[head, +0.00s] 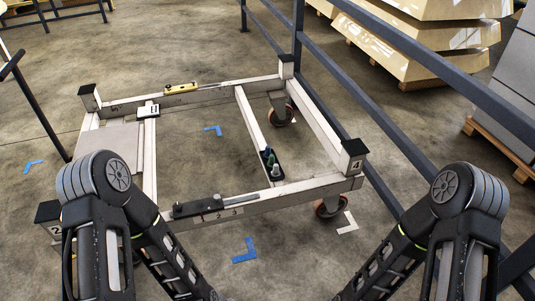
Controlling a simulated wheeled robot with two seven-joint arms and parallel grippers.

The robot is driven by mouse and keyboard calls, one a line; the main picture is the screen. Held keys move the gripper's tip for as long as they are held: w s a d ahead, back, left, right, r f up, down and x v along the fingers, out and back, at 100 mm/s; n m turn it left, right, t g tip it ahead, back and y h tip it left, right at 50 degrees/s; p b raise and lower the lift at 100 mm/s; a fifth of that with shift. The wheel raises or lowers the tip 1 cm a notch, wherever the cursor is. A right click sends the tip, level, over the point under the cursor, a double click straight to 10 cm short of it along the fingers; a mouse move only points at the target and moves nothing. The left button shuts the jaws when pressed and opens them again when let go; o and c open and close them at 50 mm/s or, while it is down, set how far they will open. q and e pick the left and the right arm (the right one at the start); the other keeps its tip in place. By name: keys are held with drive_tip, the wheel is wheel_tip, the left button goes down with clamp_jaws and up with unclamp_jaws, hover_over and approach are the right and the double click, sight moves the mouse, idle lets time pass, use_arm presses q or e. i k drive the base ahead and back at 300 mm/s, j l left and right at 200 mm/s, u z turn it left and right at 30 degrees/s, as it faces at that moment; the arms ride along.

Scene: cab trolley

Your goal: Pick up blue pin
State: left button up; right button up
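A small black holder (273,176) sits on the trolley's frame, near where the middle bar meets the front bar. Several small pins stand upright in it, close together. One looks dark blue (271,159); a paler grey one (276,170) stands in front of it. They are too small to tell their colours surely. My two arms come in from the lower left and lower right, and their forearms run out of the bottom edge. Neither gripper shows, and nothing of mine touches the holder.
The pale trolley frame (214,96) has black corner posts and castors (281,115). A yellow level (181,87) lies on the back bar and a dark tool (196,208) on the front bar. Blue railings (400,108) run along the right. Cardboard stacks (405,40) stand behind.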

sight(268, 149)
drive_tip(key=i+z, duration=0.1)
drive_tip(key=z, duration=0.45)
drive_tip(key=i+j+z, duration=0.3)
drive_tip(key=i+j, duration=0.3)
drive_tip(key=i+j+z, duration=0.35)
drive_tip(key=i+j, duration=0.4)
